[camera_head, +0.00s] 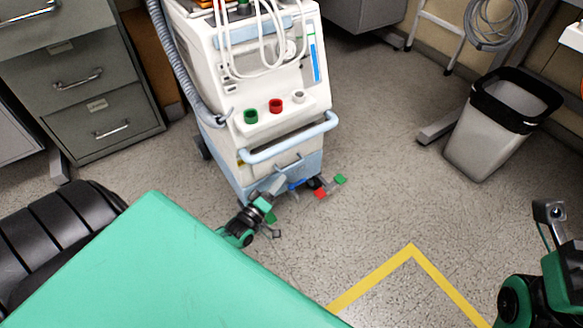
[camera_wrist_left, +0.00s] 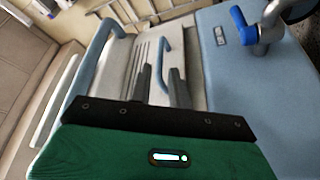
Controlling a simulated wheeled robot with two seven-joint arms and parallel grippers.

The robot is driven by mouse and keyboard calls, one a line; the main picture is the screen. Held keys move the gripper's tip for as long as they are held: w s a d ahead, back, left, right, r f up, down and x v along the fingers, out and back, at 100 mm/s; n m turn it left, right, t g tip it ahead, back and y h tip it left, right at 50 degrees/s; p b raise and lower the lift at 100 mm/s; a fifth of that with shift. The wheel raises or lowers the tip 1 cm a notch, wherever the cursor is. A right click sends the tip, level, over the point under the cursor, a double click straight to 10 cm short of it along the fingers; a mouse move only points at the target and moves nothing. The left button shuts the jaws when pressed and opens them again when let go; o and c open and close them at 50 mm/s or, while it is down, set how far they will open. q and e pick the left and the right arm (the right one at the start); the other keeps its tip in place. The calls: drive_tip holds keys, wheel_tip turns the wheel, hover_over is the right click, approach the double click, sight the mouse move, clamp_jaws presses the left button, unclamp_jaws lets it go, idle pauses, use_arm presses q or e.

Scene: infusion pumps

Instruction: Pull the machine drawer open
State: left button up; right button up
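The machine (camera_head: 250,70) is a white and pale-blue medical cart in the upper middle of the head view. Its drawer (camera_head: 283,160) is low on the front, below the large blue push bar, and has a blue handle. In the left wrist view, the drawer handle (camera_wrist_left: 165,58) lies between the two dark fingers of my left gripper (camera_wrist_left: 162,90), with a gap between them. My left gripper (camera_head: 277,185) is low at the machine's front in the head view. My right arm shows at the right edge; its gripper (camera_head: 549,212) is only partly seen, its fingers unclear.
A blue push bar (camera_head: 290,140) juts out above the drawer. Coloured caster pedals (camera_head: 320,194) sit at the machine's foot. A grey filing cabinet (camera_head: 105,125) stands left, a waste bin (camera_head: 480,140) right. A green surface (camera_head: 170,270) fills the lower left.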

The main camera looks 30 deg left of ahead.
sight(291, 166)
use_arm(q)
drive_tip(key=b+x, duration=0.1)
drive_tip(key=x, duration=0.6)
drive_tip(key=shift+b, duration=0.35)
clamp_jaws()
